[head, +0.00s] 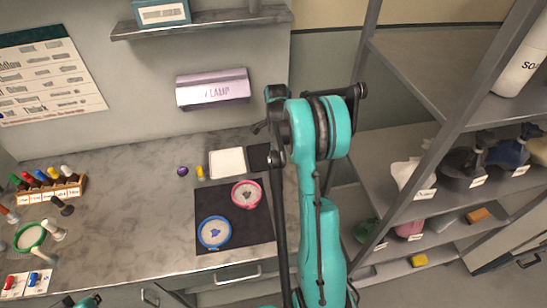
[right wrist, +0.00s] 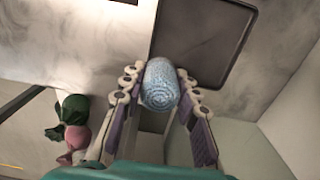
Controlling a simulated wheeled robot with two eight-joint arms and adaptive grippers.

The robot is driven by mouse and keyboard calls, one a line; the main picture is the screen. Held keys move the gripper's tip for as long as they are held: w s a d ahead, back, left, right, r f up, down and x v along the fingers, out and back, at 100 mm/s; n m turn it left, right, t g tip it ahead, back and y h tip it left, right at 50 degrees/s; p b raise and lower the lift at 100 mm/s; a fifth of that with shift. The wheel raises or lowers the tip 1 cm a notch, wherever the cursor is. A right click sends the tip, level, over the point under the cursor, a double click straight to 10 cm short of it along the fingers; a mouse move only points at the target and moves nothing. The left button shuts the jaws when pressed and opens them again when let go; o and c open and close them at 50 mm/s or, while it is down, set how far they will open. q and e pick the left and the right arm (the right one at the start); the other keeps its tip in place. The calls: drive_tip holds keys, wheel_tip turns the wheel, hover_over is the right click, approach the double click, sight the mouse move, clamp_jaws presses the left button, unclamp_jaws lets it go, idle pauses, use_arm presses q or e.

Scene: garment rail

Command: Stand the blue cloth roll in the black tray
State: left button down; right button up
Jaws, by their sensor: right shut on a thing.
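The blue cloth roll (right wrist: 160,84) is between the fingers of my right gripper (right wrist: 160,88) in the right wrist view. Its spiral-wound end faces the camera. The gripper is shut on it. The black tray (right wrist: 212,42) lies just beyond the roll in that view, flat, empty where seen, with a raised rim. In the head view a dark patch (head: 258,157) beside my right arm is probably the tray, partly covered by the arm. The roll is hidden there. Only a bit of my left gripper (head: 88,299) shows at the bottom left edge; its fingers are unclear.
A black mat (head: 208,258) carries a blue hoop (head: 214,233) and a pink hoop (head: 247,194). A white square dish (head: 227,163) sits beside the dark patch. A rack of coloured bottles (head: 48,187) stands left. Grey shelves (head: 440,75) rise right. The counter's middle left is clear.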

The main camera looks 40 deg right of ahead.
sight(274, 161)
drive_tip(key=shift+w+d+f, duration=0.2)
drive_tip(key=shift+w+f, duration=0.2)
drive_tip(key=shift+w, duration=0.15)
drive_tip(key=shift+w+d+f, duration=0.2)
drive_tip(key=shift+w+f, duration=0.2)
drive_tip(key=shift+w, duration=0.1)
wheel_tip(274, 161, down, 3)
drive_tip(key=shift+f+b, duration=0.2)
drive_tip(key=shift+b, duration=0.5)
drive_tip(key=shift+f, duration=0.2)
drive_tip(key=shift+s, duration=0.1)
drive_tip(key=shift+f, duration=0.15)
drive_tip(key=o, duration=0.8)
drive_tip(key=shift+o, duration=0.2)
